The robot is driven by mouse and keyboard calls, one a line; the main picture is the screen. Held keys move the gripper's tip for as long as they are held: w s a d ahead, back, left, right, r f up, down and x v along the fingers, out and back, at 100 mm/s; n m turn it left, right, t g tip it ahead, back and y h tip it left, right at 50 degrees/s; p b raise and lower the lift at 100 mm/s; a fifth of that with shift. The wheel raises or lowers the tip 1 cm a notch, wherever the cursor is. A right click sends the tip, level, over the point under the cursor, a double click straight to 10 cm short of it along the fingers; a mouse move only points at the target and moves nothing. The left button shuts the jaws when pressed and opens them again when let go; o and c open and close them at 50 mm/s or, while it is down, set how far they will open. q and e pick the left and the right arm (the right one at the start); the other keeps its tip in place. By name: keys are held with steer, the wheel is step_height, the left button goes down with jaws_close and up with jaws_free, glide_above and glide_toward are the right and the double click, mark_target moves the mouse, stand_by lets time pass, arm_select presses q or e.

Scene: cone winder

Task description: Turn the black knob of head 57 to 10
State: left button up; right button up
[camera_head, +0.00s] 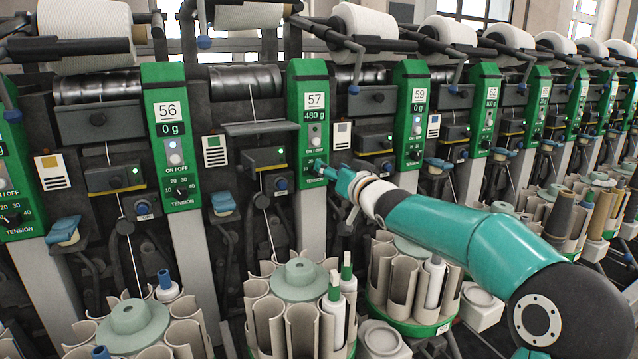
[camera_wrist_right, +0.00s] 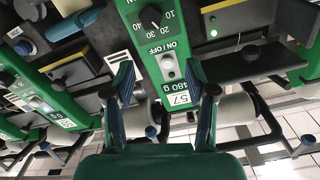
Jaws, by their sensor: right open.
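The green panel of head 57 (camera_head: 308,100) stands near the middle of the head view, with "57" and "480 g" on its display. In the right wrist view this panel (camera_wrist_right: 142,62) appears upside down. Its black knob (camera_wrist_right: 151,16) sits near the top edge, with the numbers 10 to 40 around it. The knob's white mark seems to point between 20 and 30. In the head view my gripper hides the knob. My right gripper (camera_head: 325,170) is at the lower part of the panel. In the wrist view its fingers (camera_wrist_right: 160,72) are apart, with nothing between them.
Head 56 (camera_head: 171,130) is left of head 57, and head 59 (camera_head: 411,115) is right. A metal shelf (camera_head: 260,128) juts out beside panel 57. Round bobbin magazines (camera_head: 298,280) stand below. Yarn cones (camera_head: 85,35) lie along the top.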

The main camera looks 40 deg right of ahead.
step_height(320, 180, down, 5)
steer(key=b, duration=0.2)
arm_select(q)
steer(key=shift+f+p, duration=0.15)
steer(key=shift+p, duration=1.25)
arm_select(e)
steer(key=r+x, duration=0.1)
steer(key=x, duration=0.6)
steer(key=shift+w, duration=0.2)
steer(key=shift+r, duration=0.15)
steer(key=shift+c, duration=0.2)
jaws_close()
steer(key=shift+d, duration=0.15)
